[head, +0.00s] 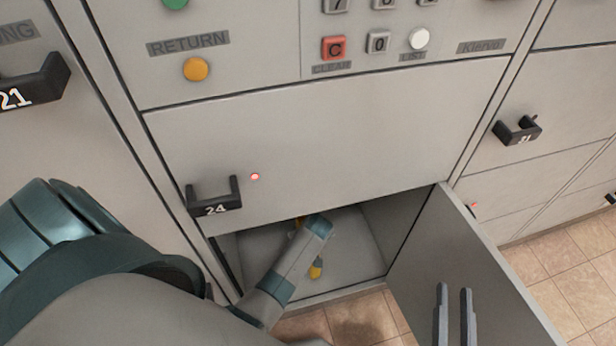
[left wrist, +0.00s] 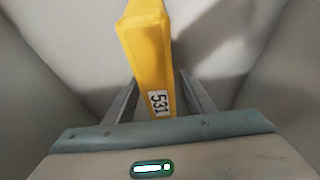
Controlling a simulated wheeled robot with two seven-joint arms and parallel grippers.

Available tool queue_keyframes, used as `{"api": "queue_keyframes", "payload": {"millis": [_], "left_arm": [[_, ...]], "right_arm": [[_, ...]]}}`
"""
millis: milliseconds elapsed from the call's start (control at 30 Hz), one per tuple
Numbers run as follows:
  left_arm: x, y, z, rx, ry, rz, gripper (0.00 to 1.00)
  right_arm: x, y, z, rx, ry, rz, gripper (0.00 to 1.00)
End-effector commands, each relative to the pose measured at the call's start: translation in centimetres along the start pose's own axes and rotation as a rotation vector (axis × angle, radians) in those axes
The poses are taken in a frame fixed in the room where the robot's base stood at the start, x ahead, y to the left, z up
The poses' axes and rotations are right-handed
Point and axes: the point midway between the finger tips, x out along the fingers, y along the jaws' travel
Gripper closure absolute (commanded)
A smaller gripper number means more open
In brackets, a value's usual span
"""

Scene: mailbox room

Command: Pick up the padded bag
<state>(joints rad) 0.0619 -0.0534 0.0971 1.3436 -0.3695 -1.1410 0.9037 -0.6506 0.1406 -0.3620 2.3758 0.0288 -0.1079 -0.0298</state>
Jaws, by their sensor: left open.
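The padded bag (left wrist: 150,55) is yellow with a white label reading 531. In the left wrist view it stands between the two fingers of my left gripper (left wrist: 157,80), with a gap on each side. In the head view only small yellow parts of the bag (head: 316,269) show inside the open locker, behind my left arm. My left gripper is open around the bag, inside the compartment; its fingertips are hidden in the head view. My right gripper (head: 454,300) is at the lower right, in front of the open door, with its fingers apart and empty.
The open locker compartment (head: 365,235) has its door (head: 465,260) swung out to the right. Above it is closed locker 24 (head: 340,140) with a black handle (head: 215,203). Its walls lie close around my left arm. Tiled floor (head: 565,270) shows at the right.

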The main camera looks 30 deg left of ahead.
Motion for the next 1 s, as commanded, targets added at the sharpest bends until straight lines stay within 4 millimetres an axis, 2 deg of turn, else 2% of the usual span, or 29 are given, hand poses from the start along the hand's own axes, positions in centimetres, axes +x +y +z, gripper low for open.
{"api": "queue_keyframes", "payload": {"millis": [867,900,1000], "left_arm": [[0.46,0.01,0.20,0.000,0.000,0.000,0.50],[0.46,0.01,0.20,0.000,0.000,0.000,0.52],[0.47,0.01,0.21,0.000,0.000,0.000,0.76]], "right_arm": [[0.03,-0.01,-0.20,0.001,0.000,0.001,0.75],[0.03,0.00,-0.20,0.000,0.000,0.001,0.75],[0.03,0.00,-0.19,0.000,0.000,0.001,0.75]]}}
